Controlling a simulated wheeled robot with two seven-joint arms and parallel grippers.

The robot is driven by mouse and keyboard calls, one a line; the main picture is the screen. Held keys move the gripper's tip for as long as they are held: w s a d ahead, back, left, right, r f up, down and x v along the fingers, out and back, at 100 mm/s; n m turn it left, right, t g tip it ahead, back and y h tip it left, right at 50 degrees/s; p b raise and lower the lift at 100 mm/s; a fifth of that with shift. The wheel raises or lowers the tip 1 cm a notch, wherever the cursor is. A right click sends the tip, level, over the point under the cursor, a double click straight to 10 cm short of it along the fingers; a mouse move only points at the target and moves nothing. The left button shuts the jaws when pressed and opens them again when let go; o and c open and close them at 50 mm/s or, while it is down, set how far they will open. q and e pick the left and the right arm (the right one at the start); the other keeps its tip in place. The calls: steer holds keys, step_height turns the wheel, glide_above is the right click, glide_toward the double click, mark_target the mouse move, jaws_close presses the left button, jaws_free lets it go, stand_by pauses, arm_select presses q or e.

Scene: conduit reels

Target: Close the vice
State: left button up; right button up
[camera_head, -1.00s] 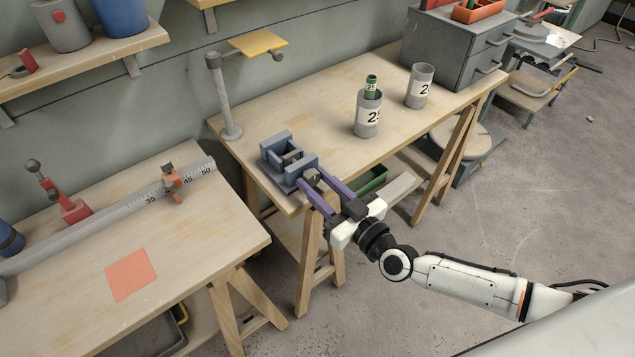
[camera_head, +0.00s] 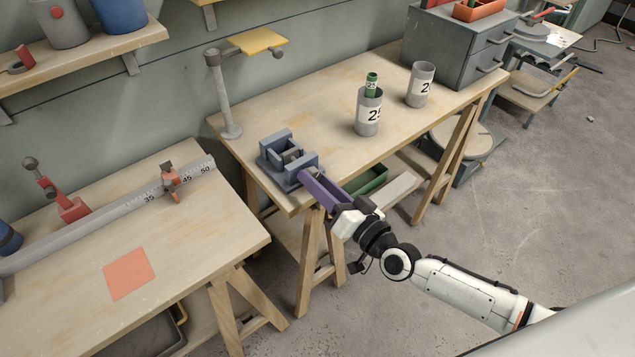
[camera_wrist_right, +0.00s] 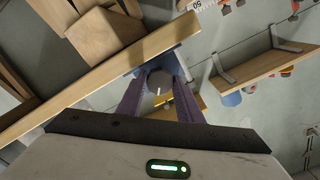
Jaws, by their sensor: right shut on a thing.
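The blue-grey vice (camera_head: 272,158) is mounted at the front left corner of the right workbench. A gap shows between its jaws, with a dark grey piece in it. My right gripper (camera_head: 306,178) reaches the front of the vice with its purple fingers, one largely behind the other in the head view. In the right wrist view, its fingers (camera_wrist_right: 160,88) are shut on the round grey knob (camera_wrist_right: 158,79) of the vice, which has a white mark. The vice body behind the knob is mostly hidden there. My left gripper is not in view.
Two grey cups, one (camera_head: 368,117) holding a green cylinder and one empty-looking (camera_head: 421,86), stand on the workbench (camera_head: 335,90). A post with a yellow plate (camera_head: 262,42) stands behind the vice. A second bench (camera_head: 190,240) is at the left. Open floor lies to the right.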

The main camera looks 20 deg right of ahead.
steer(key=m+b, duration=0.1)
steer(key=m, duration=0.5)
steer(key=shift+f+m+b, duration=0.15)
steer(key=shift+m+b, duration=0.15)
steer(key=shift+b, duration=0.1)
steer(key=m+b, duration=0.1)
steer(key=m, duration=0.4)
steer(key=shift+b, duration=0.35)
steer(key=m+b, duration=0.1)
steer(key=m, duration=0.6)
steer(key=shift+m, duration=0.4)
steer(key=m, duration=0.2)
steer(key=shift+m, duration=0.4)
steer(key=m+p, duration=0.1)
steer(key=m, duration=0.3)
steer(key=shift+r+m, duration=0.2)
steer(key=shift+m, duration=0.9)
steer(key=m+p, duration=0.2)
steer(key=m, duration=0.2)
steer(key=shift+m+p, duration=0.3)
steer(key=shift+p, duration=0.1)
steer(key=m+p, duration=0.3)
steer(key=m, duration=0.5)
steer(key=shift+p, duration=0.3)
steer(key=shift+f+m, duration=0.1)
steer(key=shift+m, duration=1.6)
